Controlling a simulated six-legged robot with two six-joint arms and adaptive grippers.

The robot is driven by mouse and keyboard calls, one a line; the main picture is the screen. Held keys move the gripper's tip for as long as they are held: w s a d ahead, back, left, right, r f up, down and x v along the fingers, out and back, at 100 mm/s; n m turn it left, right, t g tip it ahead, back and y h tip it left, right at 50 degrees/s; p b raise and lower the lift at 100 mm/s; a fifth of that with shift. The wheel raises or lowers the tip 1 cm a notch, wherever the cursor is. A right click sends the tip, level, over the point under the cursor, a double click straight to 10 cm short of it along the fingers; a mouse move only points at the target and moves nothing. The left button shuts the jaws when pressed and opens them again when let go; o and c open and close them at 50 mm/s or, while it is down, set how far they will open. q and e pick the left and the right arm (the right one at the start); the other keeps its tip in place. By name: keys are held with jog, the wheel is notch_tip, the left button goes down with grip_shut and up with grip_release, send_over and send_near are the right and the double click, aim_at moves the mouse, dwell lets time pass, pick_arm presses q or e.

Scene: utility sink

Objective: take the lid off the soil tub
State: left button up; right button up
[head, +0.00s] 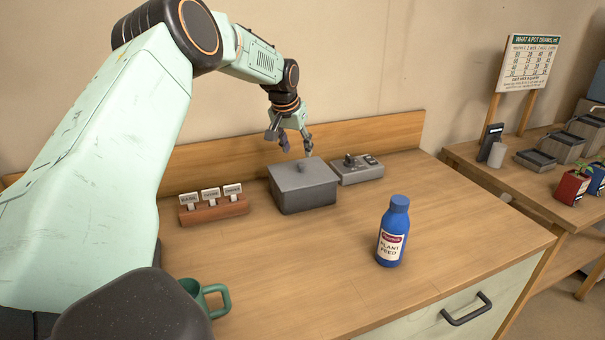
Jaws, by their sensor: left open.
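The soil tub (309,197) is a dark grey rectangular box near the back of the wooden counter. Its grey lid (287,181) lies on top, with a small knob (301,167) on it. My left gripper (297,149) is open and empty, above the tub and pointing down, a little higher than the knob in the picture. It looks apart from the knob. My right gripper is not in view.
A grey box with knobs (362,175) stands right beside the tub. A wooden label holder (214,212) stands left. A blue plant feed bottle (391,245) and a green mug (217,297) stand nearer. The counter's middle is clear.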

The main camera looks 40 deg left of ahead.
aim_at(301, 164)
pick_arm(q)
jog(key=shift+a+f, duration=0.25)
jog(key=shift+f, duration=0.55)
jog(key=x, duration=0.5)
jog(key=shift+w+d+r+b, duration=0.1)
jog(key=shift+w+d+b, duration=0.2)
jog(key=shift+w+b, duration=0.1)
jog(key=shift+a+f, duration=0.15)
jog(key=shift+f, duration=0.1)
jog(key=shift+s, duration=0.1)
jog(key=shift+r, duration=0.1)
jog(key=shift+c, duration=0.4)
jog(key=c, duration=0.5)
jog(key=shift+c, duration=1.2)
grip_shut()
